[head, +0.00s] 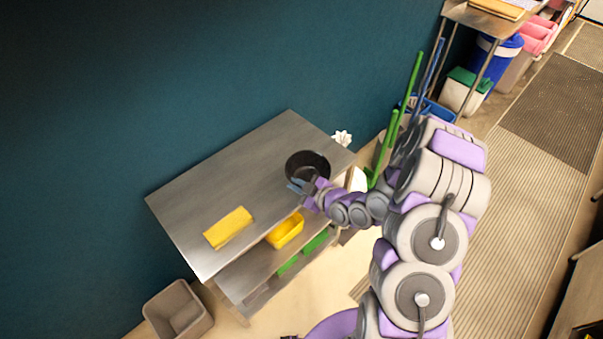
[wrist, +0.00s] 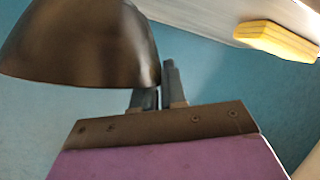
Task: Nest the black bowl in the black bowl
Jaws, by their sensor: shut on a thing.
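A black bowl (head: 307,163) shows at the right end of the metal table (head: 225,173) in the head view. My gripper (head: 301,186) is at the bowl's near-left rim. In the wrist view the black bowl (wrist: 85,45) is large at the upper left, and my gripper (wrist: 162,88) is shut on its rim. I cannot make out a second black bowl; one may be hidden under or inside the one in view. I cannot tell how high the held bowl is above the table.
A yellow block (head: 228,228) lies on the table's left part; it also shows in the wrist view (wrist: 278,40). A yellow bin (head: 285,231) is on the lower shelf. The table's middle is clear.

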